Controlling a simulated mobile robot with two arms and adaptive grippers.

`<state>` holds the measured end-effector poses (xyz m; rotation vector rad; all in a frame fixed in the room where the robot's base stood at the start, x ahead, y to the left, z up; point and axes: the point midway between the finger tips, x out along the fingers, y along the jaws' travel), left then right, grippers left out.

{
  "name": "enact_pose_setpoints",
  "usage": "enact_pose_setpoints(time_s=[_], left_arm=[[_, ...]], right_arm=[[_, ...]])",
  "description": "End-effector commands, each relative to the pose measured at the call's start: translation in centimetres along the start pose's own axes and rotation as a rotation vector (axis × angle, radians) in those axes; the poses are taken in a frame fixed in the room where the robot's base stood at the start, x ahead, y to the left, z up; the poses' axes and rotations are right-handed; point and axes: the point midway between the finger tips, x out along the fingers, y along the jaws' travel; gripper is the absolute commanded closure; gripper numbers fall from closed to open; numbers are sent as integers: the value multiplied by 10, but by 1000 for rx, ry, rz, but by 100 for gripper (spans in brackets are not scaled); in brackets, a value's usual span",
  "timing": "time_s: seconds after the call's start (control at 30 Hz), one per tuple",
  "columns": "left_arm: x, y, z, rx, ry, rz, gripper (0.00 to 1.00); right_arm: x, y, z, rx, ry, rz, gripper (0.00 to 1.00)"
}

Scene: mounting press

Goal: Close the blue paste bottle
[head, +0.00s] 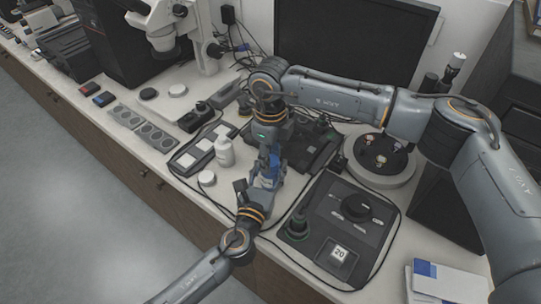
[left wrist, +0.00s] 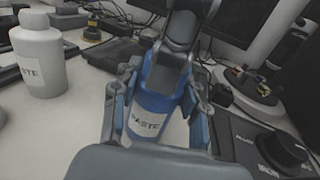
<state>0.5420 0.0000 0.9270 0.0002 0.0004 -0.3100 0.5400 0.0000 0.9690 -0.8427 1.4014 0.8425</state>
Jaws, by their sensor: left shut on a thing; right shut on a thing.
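The blue paste bottle (head: 265,179) stands upright at the middle of the bench. It also shows in the left wrist view (left wrist: 150,104), with a white PASTE label facing the camera. My left gripper (head: 259,186) is shut around the bottle's body, one finger on each side. My right gripper (head: 268,156) comes down from above, and its fingers (left wrist: 174,48) are shut at the bottle's top. The cap and the bottle's mouth are hidden by these fingers, so I cannot tell how the cap sits.
A white paste bottle (head: 225,153) stands left of the blue one, with a round white lid (head: 207,178) before it. A black control unit with a knob (head: 351,207) is on the right. A round turntable (head: 377,178) stands behind that unit. Cables cross the bench.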

Motion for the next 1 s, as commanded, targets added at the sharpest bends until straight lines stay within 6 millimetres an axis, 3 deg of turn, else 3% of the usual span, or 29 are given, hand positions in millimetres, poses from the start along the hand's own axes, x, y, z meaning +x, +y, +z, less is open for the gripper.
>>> enact_pose_setpoints(time_s=[0.17,0.2,0.3,0.67,0.77,1.0], left_arm=[[0,0,0,0,0,0,100],[0,0,0,0,0,0,100],[0,0,0,0,0,0,100],[0,0,0,0,0,0,100],[0,0,0,0,0,0,100],[0,0,0,0,0,0,100]], right_arm=[[0,0,0,20,0,0,99],[0,0,0,20,0,0,54],[0,0,0,19,0,0,35],[-4,0,0,18,-1,-1,35],[-16,-1,1,18,-2,-1,35],[-66,-1,1,17,-4,-3,35]])
